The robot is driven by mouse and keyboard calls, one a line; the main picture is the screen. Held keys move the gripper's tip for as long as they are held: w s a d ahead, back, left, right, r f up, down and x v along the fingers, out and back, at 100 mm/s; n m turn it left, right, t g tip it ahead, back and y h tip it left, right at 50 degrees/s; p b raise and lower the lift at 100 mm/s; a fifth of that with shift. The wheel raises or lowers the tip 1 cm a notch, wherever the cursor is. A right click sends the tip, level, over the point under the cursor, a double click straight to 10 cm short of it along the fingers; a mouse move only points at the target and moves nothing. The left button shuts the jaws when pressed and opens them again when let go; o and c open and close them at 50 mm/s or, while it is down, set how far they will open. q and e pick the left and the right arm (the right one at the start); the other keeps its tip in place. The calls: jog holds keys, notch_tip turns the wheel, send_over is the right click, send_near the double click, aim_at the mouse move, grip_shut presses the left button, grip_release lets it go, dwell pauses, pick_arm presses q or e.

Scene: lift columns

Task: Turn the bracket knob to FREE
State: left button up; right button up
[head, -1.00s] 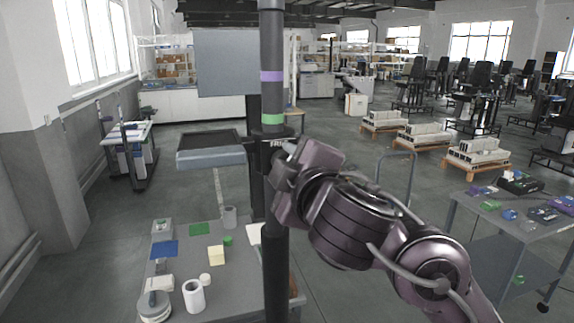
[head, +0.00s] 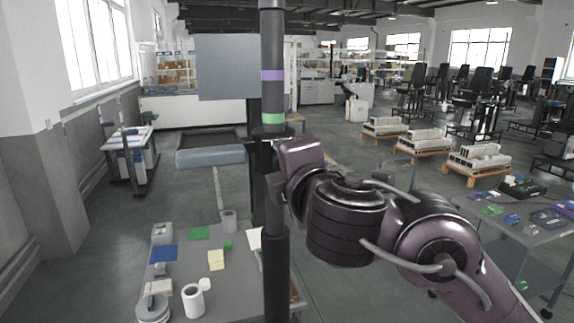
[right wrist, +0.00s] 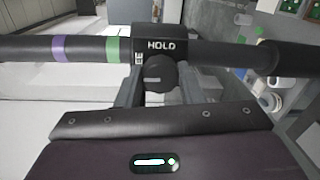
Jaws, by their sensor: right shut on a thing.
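A dark upright column (head: 273,45) with a purple and a green band stands in the middle of the head view. The column bracket (right wrist: 190,38) fills the upper middle of the right wrist view. It reads HOLD, with a partly hidden sideways label at its left. The round dark bracket knob (right wrist: 160,77) sits below HOLD, and its pale mark lies roughly level. My right gripper (right wrist: 158,88) is shut on the knob, one finger at each side. In the head view my right arm's wrist hides most of the knob area. My left gripper is not in view.
A grey tray (head: 210,158) stands left of the column. A low table (head: 225,285) with a white mug (head: 193,300) and several small items is below. A cart (head: 535,235) with small parts stands at the right.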

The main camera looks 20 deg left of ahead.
dwell(0.4)
jog(key=o, duration=1)
jog(key=shift+c, duration=0.2)
jog(key=shift+s, duration=0.15)
jog(key=p+v, duration=0.1)
jog(key=v, duration=0.6)
jog(key=shift+s+d, duration=0.25)
